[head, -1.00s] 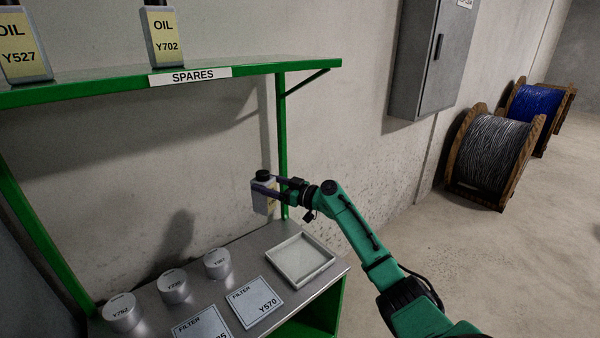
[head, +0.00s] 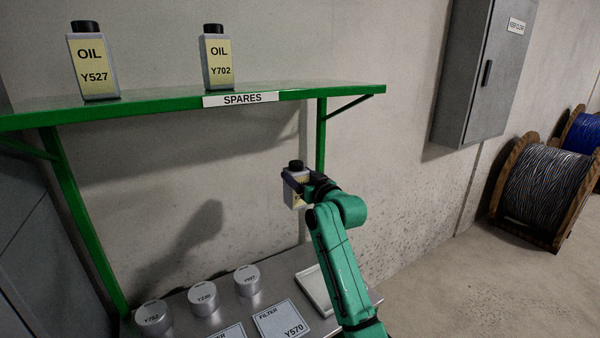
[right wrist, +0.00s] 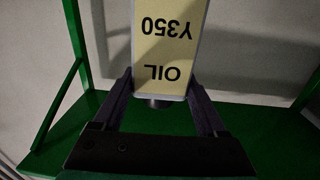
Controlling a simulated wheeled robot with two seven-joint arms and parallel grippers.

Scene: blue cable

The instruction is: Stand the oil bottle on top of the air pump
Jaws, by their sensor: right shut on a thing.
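My right gripper (head: 306,186) is shut on an oil bottle (head: 295,187) with a black cap, held upright in the air above the metal bench and below the green shelf's level. In the right wrist view the same oil bottle (right wrist: 170,45) shows a yellow label reading OIL Y350, upside down, between the two fingers (right wrist: 165,105). Two other oil bottles stand on the green shelf: Y527 (head: 93,62) at left and Y702 (head: 217,58) to its right. No air pump is in view. My left gripper is not in view.
The green shelf (head: 160,108) has free room right of Y702. The bench holds several round tins (head: 203,298), filter boxes (head: 283,320) and a pale tray (head: 316,290). A grey cabinet (head: 482,75) hangs on the wall; cable drums (head: 540,190) stand at right.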

